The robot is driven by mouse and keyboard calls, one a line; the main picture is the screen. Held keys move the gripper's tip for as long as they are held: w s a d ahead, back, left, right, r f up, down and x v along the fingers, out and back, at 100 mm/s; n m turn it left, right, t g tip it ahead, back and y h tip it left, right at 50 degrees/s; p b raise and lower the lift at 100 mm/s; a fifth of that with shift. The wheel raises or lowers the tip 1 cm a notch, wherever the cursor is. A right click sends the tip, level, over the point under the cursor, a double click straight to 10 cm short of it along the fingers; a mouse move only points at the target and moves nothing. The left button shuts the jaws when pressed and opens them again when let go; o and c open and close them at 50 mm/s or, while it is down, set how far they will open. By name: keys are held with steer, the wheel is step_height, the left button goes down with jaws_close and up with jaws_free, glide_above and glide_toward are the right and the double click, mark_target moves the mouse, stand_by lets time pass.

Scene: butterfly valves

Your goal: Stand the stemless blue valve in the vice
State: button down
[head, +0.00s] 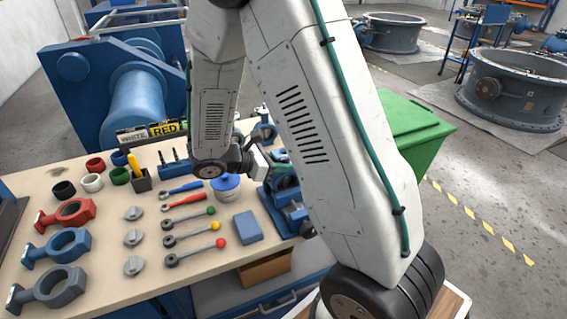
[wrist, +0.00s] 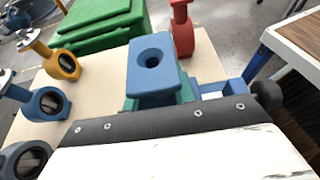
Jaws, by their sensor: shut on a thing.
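My gripper (head: 262,163) is over the far right of the workbench, partly hidden behind my arm in the head view. In the wrist view a blue valve neck (wrist: 152,82) with a round, empty hole in its flat top stands just beyond my gripper. I take this as the stemless blue valve, held by my gripper; its lower body and the fingertips are hidden. The blue vice (head: 293,215) is on the bench at the right, partly covered by my arm. Teal and blue parts show behind and below the neck. I cannot tell whether the valve touches the vice.
Red (head: 66,213), blue (head: 62,245) and grey (head: 50,288) valve bodies lie at the bench's left. Coloured-knob levers (head: 195,232) and a blue block (head: 248,226) lie nearby. Yellow (wrist: 62,64) and red (wrist: 181,32) valves stand around the wrist view. A green bin (head: 415,130) is beyond.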

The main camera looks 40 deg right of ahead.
steer(key=c, duration=1.1)
jaws_free()
steer(key=shift+o, duration=0.2)
steer(key=v, duration=0.8)
steer(key=shift+f, duration=0.1)
